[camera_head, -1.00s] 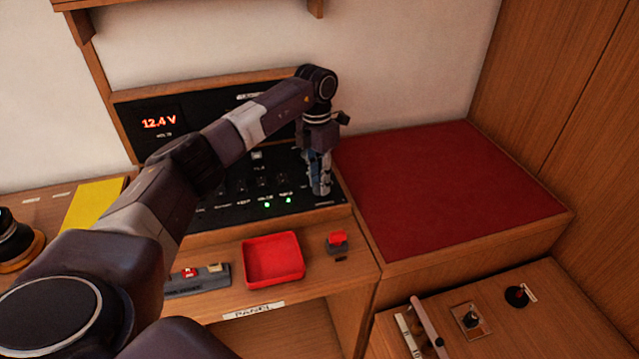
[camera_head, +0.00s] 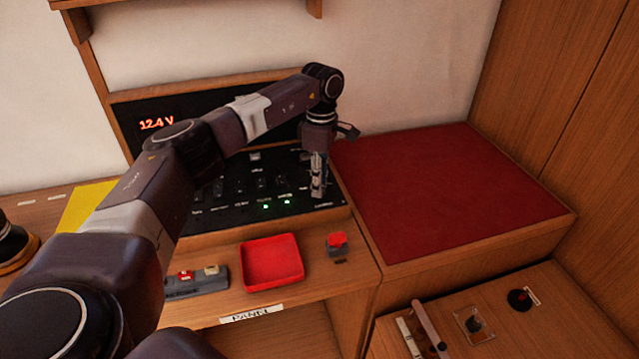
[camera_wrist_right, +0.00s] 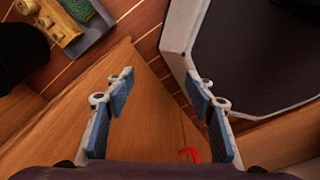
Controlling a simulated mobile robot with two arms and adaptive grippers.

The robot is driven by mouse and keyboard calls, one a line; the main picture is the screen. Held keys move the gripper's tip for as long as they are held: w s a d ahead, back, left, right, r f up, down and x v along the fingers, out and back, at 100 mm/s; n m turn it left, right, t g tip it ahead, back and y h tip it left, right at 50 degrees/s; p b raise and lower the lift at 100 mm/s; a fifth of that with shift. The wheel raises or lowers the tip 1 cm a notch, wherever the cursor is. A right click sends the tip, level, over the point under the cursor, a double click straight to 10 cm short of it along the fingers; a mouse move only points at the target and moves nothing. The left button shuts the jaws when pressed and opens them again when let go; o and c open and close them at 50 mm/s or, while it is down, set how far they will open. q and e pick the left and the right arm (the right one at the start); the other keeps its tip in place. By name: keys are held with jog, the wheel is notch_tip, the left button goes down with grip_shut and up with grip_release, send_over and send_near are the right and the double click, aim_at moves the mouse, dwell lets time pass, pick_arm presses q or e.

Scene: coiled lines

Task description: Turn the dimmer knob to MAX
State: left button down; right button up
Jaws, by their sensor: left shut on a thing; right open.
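My left gripper (camera_head: 318,192) points down at the right end of the black switch panel (camera_head: 222,214). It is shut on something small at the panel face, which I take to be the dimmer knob. The fingers hide the knob, so its pointer and the MAX mark cannot be read. Two green lights glow on the panel to the left of the gripper. My right gripper (camera_wrist_right: 160,92) shows only in the right wrist view. It is open and empty, above wooden surfaces and away from the panel.
A red display (camera_head: 157,123) reads 12.4 V. A red tray (camera_head: 272,262) and a small red-topped part (camera_head: 337,242) lie on the ledge before the panel. A red cushion (camera_head: 450,195) is to the right. My left arm covers much of the panel.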

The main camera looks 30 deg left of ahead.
pick_arm(q)
jog(key=m, duration=0.6)
jog(key=shift+r, duration=0.1)
jog(key=shift+m, duration=0.3)
dwell(0.3)
jog(key=c, duration=1.6)
grip_release()
jog(key=r, duration=1.2)
jog(key=shift+w+d, duration=0.1)
jog(key=shift+w, duration=0.2)
jog(key=shift+f, duration=0.1)
